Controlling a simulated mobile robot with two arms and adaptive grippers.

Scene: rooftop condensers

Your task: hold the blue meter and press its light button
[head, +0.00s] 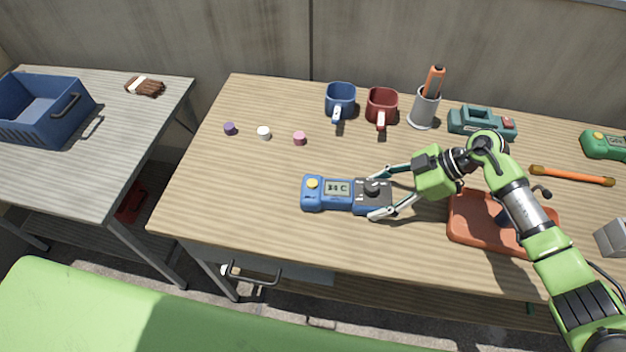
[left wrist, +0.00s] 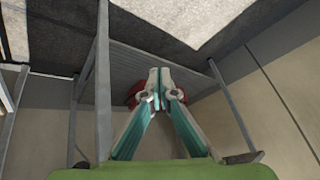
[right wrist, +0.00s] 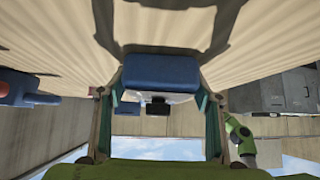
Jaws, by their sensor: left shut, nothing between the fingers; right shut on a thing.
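The blue meter (head: 328,205) lies on the wooden table, its display reading what looks like 34 C. A round yellow button (head: 312,183) is at its left end, and a dark section with a knob is at its right end. My right gripper (head: 374,193) is shut on the meter's right end, one finger on each long side. In the right wrist view a blue end of the meter (right wrist: 160,70) shows between the fingers. My left gripper (left wrist: 160,78) is shut and empty in the left wrist view, away from the meter; it is outside the head view.
Behind the meter stand a blue mug (head: 341,96), a red mug (head: 382,103) and a grey cup (head: 424,108). Small caps (head: 263,133) lie at the left. An orange tray (head: 470,236) is under my right arm.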

